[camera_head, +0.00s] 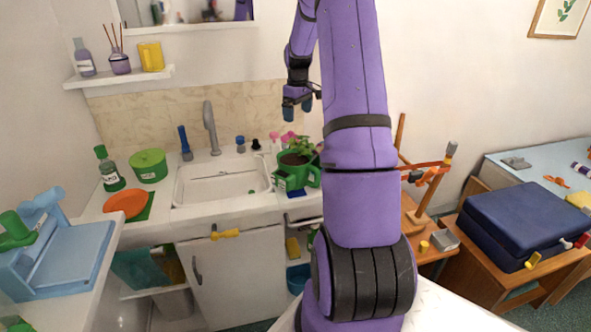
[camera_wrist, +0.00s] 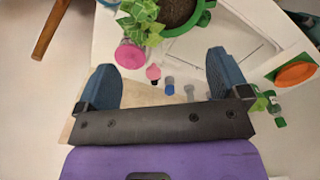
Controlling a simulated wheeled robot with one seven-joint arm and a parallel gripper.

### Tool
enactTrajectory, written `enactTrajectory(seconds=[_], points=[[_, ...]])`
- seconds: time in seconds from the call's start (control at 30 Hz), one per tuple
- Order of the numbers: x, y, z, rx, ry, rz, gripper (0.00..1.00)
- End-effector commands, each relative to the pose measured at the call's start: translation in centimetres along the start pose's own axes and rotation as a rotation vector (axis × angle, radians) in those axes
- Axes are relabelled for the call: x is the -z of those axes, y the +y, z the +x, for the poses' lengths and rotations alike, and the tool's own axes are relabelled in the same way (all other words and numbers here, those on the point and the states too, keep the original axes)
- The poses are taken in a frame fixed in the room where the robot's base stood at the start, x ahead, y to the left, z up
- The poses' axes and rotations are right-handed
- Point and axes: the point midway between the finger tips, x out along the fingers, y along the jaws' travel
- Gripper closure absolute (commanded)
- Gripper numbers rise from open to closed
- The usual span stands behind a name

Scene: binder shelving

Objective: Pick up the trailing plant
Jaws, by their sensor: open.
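The trailing plant (camera_head: 300,145) has light green leaves and dark soil in a green pot (camera_head: 292,180). It stands on the counter at the right of the sink, partly hidden on its right by my arm. In the wrist view its leaves (camera_wrist: 140,20) and pot rim (camera_wrist: 204,18) are at the top edge, cut off by the frame. My gripper (camera_head: 297,108) hangs above and behind the plant near the wall, apart from it. In the wrist view its two fingers (camera_wrist: 165,82) are spread wide with nothing held between them.
Pink items (camera_head: 288,136) stand close behind the plant. A grey tap (camera_head: 210,128) rises behind the sink (camera_head: 190,192). A green bottle (camera_head: 108,168) and an orange disc (camera_head: 125,203) are at the left. A wall shelf (camera_head: 120,78) is at upper left.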

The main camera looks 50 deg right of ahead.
Motion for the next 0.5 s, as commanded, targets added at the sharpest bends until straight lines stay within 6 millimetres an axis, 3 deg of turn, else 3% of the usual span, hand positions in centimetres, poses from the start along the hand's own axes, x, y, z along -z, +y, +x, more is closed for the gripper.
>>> enactTrajectory(seconds=[0.1, 0.2, 0.5], points=[[-0.7, 2.5, 2.5, 0.016, -0.012, 0.002, 0.06], [-1.0, 3.5, 3.5, 0.022, -0.016, 0.001, 0.06], [-1.1, 3.6, 6.2, 0.025, -0.019, -0.001, 0.06]])
